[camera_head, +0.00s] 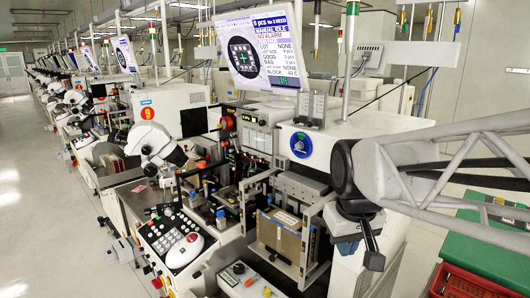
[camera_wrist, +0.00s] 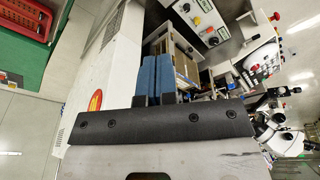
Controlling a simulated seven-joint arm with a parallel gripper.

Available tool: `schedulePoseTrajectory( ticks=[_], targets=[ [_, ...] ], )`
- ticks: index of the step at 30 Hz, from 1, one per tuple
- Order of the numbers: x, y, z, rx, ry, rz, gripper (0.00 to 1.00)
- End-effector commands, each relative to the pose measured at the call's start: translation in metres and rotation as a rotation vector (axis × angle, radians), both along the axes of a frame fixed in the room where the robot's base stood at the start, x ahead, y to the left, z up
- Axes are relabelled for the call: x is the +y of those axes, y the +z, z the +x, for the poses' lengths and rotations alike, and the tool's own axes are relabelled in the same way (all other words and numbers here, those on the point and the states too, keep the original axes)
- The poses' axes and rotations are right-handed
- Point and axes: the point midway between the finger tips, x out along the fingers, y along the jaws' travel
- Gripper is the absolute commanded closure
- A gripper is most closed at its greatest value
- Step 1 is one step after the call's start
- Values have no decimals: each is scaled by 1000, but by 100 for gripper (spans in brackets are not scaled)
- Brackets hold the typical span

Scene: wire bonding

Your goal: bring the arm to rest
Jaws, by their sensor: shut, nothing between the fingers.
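My gripper (camera_head: 347,248) hangs from my grey arm at the right of the head view, in front of the white wire bonding machine (camera_head: 380,125). In the wrist view, the two blue fingers of my gripper (camera_wrist: 160,62) lie close side by side, shut with nothing between them. The fingers are to the right of the brown magazine block (camera_head: 280,237) in the head view. That magazine block (camera_wrist: 185,66) also shows just beyond the fingers in the wrist view. I cannot tell the exact gap between them.
A keypad panel (camera_head: 170,236) and a microscope (camera_head: 152,143) stand at the machine's front. A monitor (camera_head: 258,52) is above. A red crate (camera_head: 468,282) and a green surface (camera_head: 488,250) are at the lower right. The aisle floor (camera_head: 45,215) at left is clear.

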Motion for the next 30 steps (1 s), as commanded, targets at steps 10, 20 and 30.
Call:
schedulePoseTrajectory(
  ticks=[10,20,30],
  targets=[
    [-23,-35,-81,-28,-152,21,100],
    [-30,-54,-112,-39,-215,31,100],
    [-30,-54,-112,-39,-217,30,100]
  ],
)
